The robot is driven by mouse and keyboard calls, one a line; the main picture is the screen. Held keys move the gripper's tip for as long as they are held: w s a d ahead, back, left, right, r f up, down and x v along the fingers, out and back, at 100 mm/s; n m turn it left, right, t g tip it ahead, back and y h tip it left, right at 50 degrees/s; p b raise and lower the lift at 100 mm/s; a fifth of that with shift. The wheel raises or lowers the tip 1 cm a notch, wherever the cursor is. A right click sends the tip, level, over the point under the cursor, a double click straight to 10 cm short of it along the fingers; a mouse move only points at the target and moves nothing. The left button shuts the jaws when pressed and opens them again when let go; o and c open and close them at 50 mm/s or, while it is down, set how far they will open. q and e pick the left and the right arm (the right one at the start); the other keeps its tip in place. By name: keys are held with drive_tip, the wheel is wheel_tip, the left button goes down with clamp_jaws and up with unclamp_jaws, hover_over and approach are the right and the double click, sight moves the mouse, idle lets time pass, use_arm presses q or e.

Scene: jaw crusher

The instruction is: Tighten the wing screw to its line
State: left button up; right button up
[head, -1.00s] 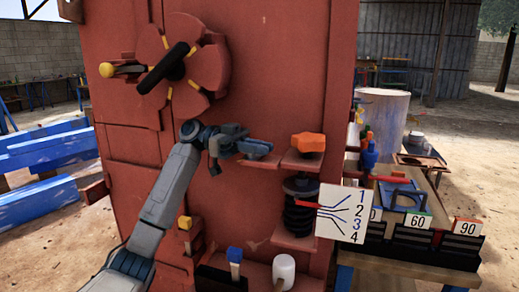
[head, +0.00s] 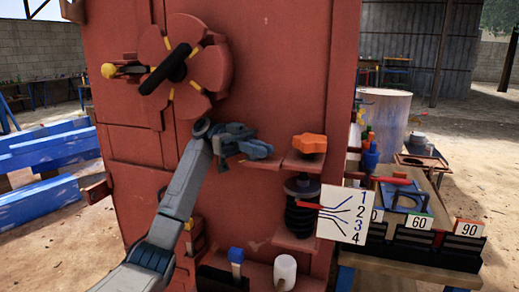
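The orange wing screw (head: 309,143) sits on a red bracket at the right edge of the red crusher body (head: 265,60). Below it is a black coil spring (head: 300,212) with a red pointer (head: 316,206). The pointer reaches the left edge of a white plate (head: 345,214) with lines numbered 1 to 4. I cannot tell exactly which line it meets. My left gripper (head: 262,150) is left of the wing screw, at about its height, apart from it. Its fingers point right; their opening is unclear. My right gripper is not in view.
A red handwheel (head: 198,65) with a black bar is on the crusher at upper left. A small red ledge (head: 262,163) lies below my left gripper. A white cylinder (head: 285,271) and a blue-topped tool (head: 236,260) stand below.

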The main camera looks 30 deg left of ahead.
use_arm(q)
drive_tip(key=o, duration=0.4)
drive_tip(key=shift+t, duration=0.3)
